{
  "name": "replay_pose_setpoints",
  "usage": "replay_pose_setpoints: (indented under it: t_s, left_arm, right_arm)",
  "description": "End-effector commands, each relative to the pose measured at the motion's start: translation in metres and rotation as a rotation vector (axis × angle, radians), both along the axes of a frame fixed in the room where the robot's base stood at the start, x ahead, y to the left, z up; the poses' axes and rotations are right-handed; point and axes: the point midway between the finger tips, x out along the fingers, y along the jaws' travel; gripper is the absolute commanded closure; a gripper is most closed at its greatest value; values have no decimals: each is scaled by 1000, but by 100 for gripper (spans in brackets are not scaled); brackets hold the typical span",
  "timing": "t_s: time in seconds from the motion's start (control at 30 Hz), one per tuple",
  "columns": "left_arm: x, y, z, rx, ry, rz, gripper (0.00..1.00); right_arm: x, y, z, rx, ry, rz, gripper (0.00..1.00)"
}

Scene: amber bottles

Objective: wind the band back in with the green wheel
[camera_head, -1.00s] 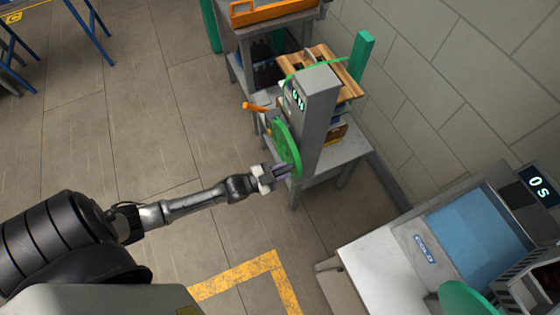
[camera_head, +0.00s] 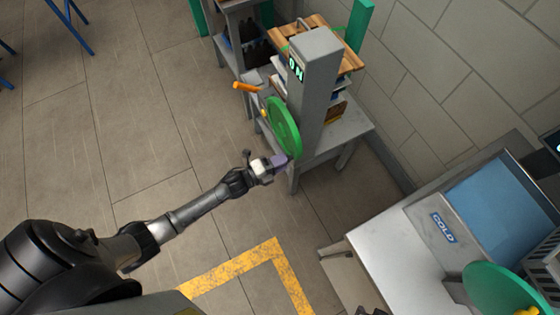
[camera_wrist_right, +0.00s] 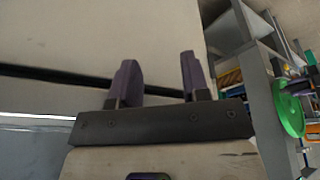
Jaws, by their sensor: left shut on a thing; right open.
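The green wheel (camera_head: 283,127) is on the side of a grey post (camera_head: 314,85) with a lit display that seems to read 0 N. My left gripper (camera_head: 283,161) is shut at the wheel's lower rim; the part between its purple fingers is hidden. In the right wrist view the green wheel (camera_wrist_right: 290,108) is at the right edge. My right gripper (camera_wrist_right: 160,80) is open and empty there, over a pale surface.
An orange handle (camera_head: 245,87) sticks out left of the post. A grey table (camera_head: 345,130) carries the post and stacked goods. At the right stand a basin marked COLD (camera_head: 490,215) and a second green wheel (camera_head: 500,288).

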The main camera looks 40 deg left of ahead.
Motion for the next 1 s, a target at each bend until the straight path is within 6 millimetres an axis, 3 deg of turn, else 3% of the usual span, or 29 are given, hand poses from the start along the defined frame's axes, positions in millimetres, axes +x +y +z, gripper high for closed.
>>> replay_pose_setpoints:
  t_s: [0.03,0.4,1.0]
  left_arm:
    - [1,2,-10,39,-19,1,100]
    - [11,21,-36,350,-183,1,100]
    - [34,65,-56,857,-451,1,100]
  right_arm:
    - [0,0,-10,0,0,0,57]
    - [0,1,-47,5,1,-3,57]
    - [0,3,-110,9,1,-5,57]
